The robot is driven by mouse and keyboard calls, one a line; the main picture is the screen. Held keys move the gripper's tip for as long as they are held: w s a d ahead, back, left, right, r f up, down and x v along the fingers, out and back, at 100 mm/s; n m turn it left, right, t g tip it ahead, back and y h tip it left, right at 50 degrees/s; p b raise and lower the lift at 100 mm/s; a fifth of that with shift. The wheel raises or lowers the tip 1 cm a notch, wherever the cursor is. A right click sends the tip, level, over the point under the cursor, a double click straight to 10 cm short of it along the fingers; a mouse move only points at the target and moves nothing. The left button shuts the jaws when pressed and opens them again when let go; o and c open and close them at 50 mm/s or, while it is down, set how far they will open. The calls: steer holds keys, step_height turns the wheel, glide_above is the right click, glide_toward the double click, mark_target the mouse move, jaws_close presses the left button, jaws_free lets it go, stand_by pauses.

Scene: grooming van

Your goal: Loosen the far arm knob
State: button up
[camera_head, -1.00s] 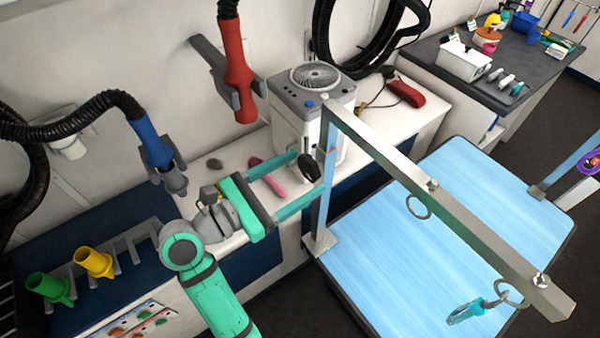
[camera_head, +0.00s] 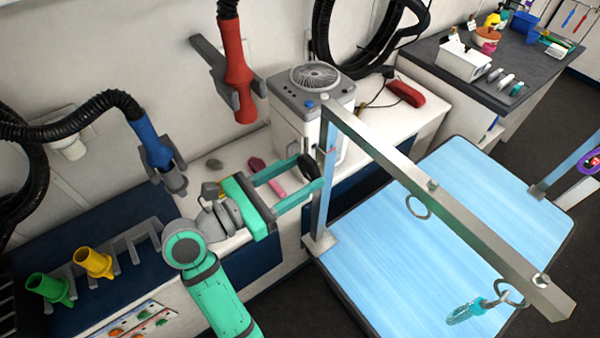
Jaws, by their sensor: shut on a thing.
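The far arm knob (camera_head: 308,169) is a black round knob on the upright steel post (camera_head: 325,205) at the table's far left corner. My gripper (camera_head: 313,171), with long teal fingers, reaches it from the left and is shut on it. One finger lies on the upper side of the knob and the other on the lower side, close to the post. The fingers partly cover the knob, so its threads cannot be seen. The steel grooming arm (camera_head: 400,175) runs from the post's top toward the lower right, over the blue table top (camera_head: 390,262).
A grey-white dryer unit (camera_head: 300,110) stands just behind the knob. A pink brush (camera_head: 277,187) lies on the counter below my fingers. Red (camera_head: 238,75) and blue (camera_head: 152,145) hose nozzles hang at the left.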

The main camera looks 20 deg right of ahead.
steer(key=n, duration=0.6)
steer(key=shift+s, duration=0.25)
steer(key=shift+n, duration=0.3)
steer(key=o, duration=1.1)
steer(key=shift+c, duration=0.2)
steer(key=v, duration=1)
steer(key=shift+a, duration=0.35)
steer(key=shift+s, duration=0.15)
